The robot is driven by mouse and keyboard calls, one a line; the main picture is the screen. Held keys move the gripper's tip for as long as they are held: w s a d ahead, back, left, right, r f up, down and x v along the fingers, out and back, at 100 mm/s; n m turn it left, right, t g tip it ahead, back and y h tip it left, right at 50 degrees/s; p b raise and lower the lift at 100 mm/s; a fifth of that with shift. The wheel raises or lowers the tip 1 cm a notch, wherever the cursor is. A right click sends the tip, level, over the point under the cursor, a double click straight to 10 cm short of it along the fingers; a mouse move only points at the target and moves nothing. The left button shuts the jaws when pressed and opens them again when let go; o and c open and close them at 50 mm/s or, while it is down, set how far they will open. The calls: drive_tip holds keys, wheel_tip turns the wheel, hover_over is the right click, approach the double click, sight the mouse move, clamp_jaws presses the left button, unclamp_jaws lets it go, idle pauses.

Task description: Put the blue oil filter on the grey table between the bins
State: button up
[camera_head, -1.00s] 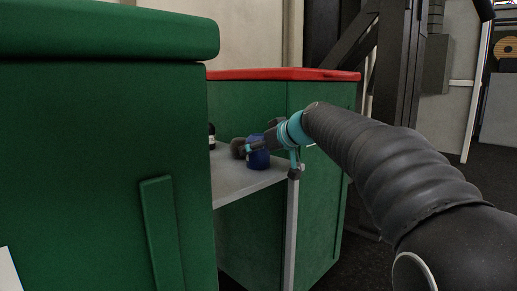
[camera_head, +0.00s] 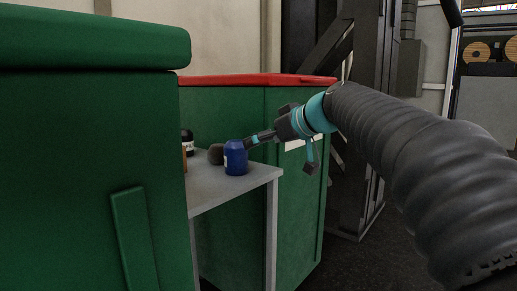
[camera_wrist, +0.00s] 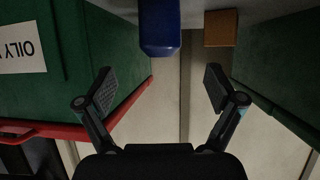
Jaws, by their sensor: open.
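The blue oil filter (camera_head: 236,158) stands upright on the grey table (camera_head: 225,190), near its front right part, between the green bins. My gripper (camera_head: 252,141) is just right of the filter's upper part in the head view, with nothing seen in it. In the wrist view the filter (camera_wrist: 160,28) is at the top centre, beyond the open fingers (camera_wrist: 160,82). The fingers are spread wide with a clear gap between them and the filter.
A green bin (camera_head: 90,170) fills the left; a red-lidded green bin (camera_head: 295,200) stands behind and right of the table. A dark round object (camera_head: 216,154), a black bottle (camera_head: 187,137) and a brown block (camera_wrist: 220,28) are near the filter.

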drive_tip(key=shift+s+d, duration=0.1)
drive_tip(key=shift+s, duration=0.05)
drive_tip(key=s+d+f+m+g+h, duration=0.1)
drive_tip(key=s+d+f+m+h, duration=0.1)
drive_tip(key=s+f, duration=0.8)
drive_tip(key=s+d+f+m+g+h, duration=0.2)
drive_tip(key=s+d+f+m+h, duration=0.1)
drive_tip(key=s+f, duration=0.7)
drive_tip(key=s+d+f+m+g+h, duration=0.1)
drive_tip(key=s+d+f+m+h, duration=0.1)
drive_tip(key=s+f, duration=0.8)
drive_tip(key=shift+s+d+f+m+h, duration=0.15)
drive_tip(key=shift+s+d+m+h, duration=0.2)
drive_tip(key=shift+s, duration=0.55)
wheel_tip(320, 180, up, 9)
drive_tip(key=p, duration=0.9)
